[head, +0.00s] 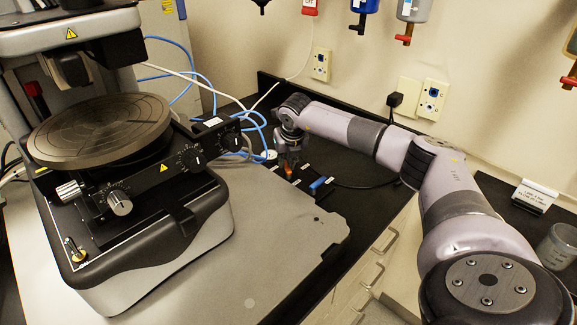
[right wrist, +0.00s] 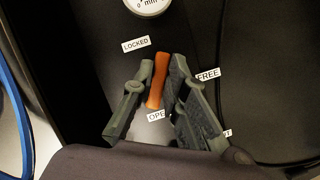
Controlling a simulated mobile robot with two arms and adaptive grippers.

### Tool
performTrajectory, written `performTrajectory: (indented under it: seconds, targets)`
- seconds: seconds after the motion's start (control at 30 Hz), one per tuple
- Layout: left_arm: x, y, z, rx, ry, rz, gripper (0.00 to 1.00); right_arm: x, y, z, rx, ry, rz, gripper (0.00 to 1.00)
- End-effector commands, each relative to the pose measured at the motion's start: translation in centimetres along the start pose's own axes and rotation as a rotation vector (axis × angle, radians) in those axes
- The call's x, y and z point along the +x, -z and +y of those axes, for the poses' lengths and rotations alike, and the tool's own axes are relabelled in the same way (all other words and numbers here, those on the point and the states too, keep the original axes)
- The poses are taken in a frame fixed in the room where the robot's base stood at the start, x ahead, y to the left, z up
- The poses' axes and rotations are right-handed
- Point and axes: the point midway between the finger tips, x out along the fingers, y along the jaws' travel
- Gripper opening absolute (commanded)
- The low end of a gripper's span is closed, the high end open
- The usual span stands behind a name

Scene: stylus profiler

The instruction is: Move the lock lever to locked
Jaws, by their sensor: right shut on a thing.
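The orange lock lever (right wrist: 157,80) sits between the two fingers of my right gripper (right wrist: 158,82) in the right wrist view. The fingers are shut on it. A LOCKED label (right wrist: 136,44) lies up and left of the lever, a FREE label (right wrist: 208,74) lies to its right, and a partly covered label reading "OPE" (right wrist: 157,116) lies just below it. The lever's pivot cannot be made out. In the head view the lever (head: 288,169) is a small orange spot under my right gripper (head: 289,160), at the back of the bench. My left gripper is not in view.
The stylus profiler with its round stage (head: 100,128) fills the left. A blue handle (head: 320,183) is close to the right of my right gripper. A round dial (right wrist: 150,5) marked mm is above the lever. Blue cables (head: 205,85) run behind the profiler.

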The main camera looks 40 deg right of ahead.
Motion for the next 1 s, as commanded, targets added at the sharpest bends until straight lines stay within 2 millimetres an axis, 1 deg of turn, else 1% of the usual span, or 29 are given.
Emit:
performTrajectory:
  seconds: [0.03, 0.1, 0.5, 0.7, 1.0]
  targets:
    - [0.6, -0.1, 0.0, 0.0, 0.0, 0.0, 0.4, 0.1, 0.0, 0.0, -0.037, -0.018, -0.004, 0.0]
    - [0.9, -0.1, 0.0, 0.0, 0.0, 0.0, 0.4, 0.1, -0.1, 0.1, -0.096, -0.042, -0.005, 0.0]
    - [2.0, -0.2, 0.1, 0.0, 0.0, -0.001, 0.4, -0.1, 0.0, 0.8, -0.374, -0.156, -0.004, 0.0]
    - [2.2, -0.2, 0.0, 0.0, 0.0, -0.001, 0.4, -0.2, 0.1, 1.0, -0.45, -0.187, -0.004, 0.0]
    - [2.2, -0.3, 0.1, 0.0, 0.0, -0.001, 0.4, -0.3, 0.1, 1.1, -0.492, -0.204, -0.004, 0.0]
